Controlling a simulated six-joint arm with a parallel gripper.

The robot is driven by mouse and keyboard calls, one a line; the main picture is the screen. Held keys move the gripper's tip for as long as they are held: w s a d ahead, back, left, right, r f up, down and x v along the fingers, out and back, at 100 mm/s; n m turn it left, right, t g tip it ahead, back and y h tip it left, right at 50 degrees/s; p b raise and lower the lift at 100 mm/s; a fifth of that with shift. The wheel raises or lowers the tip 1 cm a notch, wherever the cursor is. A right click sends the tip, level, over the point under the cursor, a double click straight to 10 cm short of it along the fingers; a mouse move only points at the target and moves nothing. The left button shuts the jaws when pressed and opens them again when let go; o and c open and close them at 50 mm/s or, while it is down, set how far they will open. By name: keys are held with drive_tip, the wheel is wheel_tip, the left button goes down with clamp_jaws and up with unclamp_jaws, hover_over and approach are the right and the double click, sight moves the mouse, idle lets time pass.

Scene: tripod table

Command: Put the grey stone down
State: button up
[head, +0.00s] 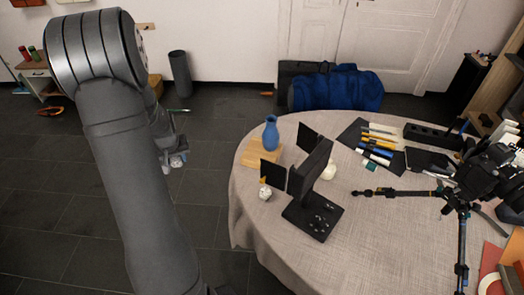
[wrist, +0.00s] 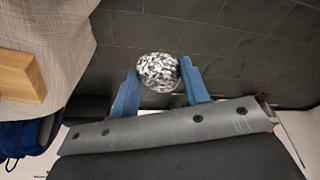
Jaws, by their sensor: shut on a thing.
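The grey stone (wrist: 158,71) is round, with a rough, speckled grey-and-white surface. In the wrist view it sits between the two blue fingers of my gripper (wrist: 160,78), which is shut on it. In the head view my gripper (head: 174,156) hangs over the dark floor, left of the table and apart from it. The stone shows there as a small pale shape (head: 177,161) at the fingertips, partly hidden. The round table (head: 245,213) has a light cloth, and its edge also shows at the upper left of the wrist view (wrist: 50,22).
The front-centre cloth is clear.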

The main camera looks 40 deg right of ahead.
drive_tip(key=s+d+r+m, duration=0.2)
drive_tip(key=s+d, duration=0.2)
drive_tip(key=d, duration=0.4)
drive_tip(key=s+d+r+m+h, duration=0.1)
drive_tip(key=s+d+r, duration=0.15)
drive_tip(key=d, duration=0.55)
drive_tip(key=s+d+r+m, duration=0.2)
drive_tip(key=s+d, duration=0.3)
drive_tip(key=d, duration=0.3)
hover_over(252, 153)
drive_tip(key=shift+g, duration=0.3)
drive_tip(key=f, duration=0.5)
drive_tip(key=shift+s+a, duration=0.35)
drive_tip(key=shift+s, duration=0.05)
drive_tip(key=shift+f, duration=2.35)
drive_tip(key=o, duration=1)
drive_tip(key=shift+f, duration=0.15)
